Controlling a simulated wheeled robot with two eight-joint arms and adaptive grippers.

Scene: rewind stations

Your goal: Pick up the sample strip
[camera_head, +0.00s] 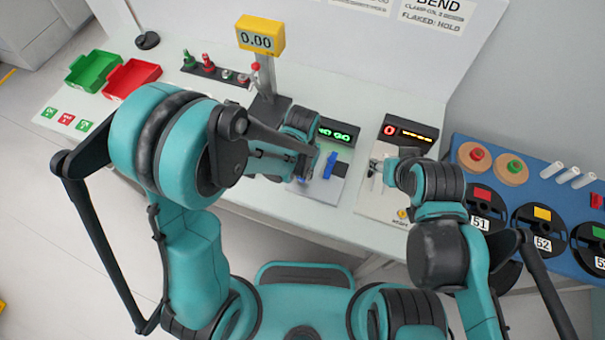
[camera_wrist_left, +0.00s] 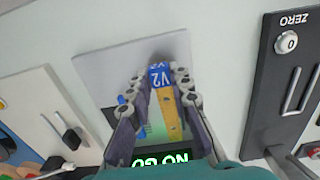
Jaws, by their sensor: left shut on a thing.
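The sample strip (camera_wrist_left: 167,108) is a narrow ochre piece with a blue end marked V2, seen in the left wrist view. My left gripper (camera_wrist_left: 163,88) is shut on it, with one finger along each side. In the head view my left gripper (camera_head: 308,165) is over the gauge with the green NO GO display (camera_head: 339,132), partly hidden by my arm. The strip is hard to tell apart there.
A blue upright piece (camera_head: 330,164) stands on the gauge's grey plate (camera_wrist_left: 110,72). A yellow 0.00 readout (camera_head: 260,36) stands behind. Red (camera_head: 132,78) and green (camera_head: 86,70) trays lie at left. A blue rack (camera_head: 535,165) with reels is at right.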

